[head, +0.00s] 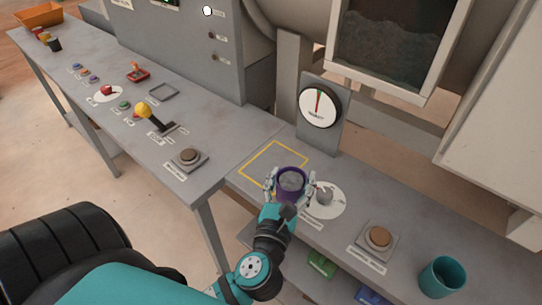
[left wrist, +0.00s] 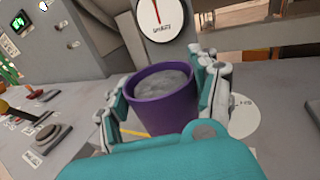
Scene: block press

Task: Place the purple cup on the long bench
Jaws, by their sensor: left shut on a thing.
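The purple cup (head: 291,182) is upright and holds a grey material up near its rim. My left gripper (head: 290,186) is shut on the cup, with a finger on each side of it. In the left wrist view the cup (left wrist: 163,100) sits between the fingers of the gripper (left wrist: 165,98). The cup is over the grey bench (head: 330,243), near the lower right corner of a yellow square outline (head: 262,150). I cannot tell whether its base touches the bench top. My right gripper does not show.
A round dial (head: 326,192) is just right of the cup. Further right are a brown button (head: 380,238) and a teal cup (head: 442,277). A gauge (head: 320,106) stands behind. The left bench carries a yellow-knobbed lever (head: 144,110) and another button (head: 188,157). The yellow outline is mostly clear.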

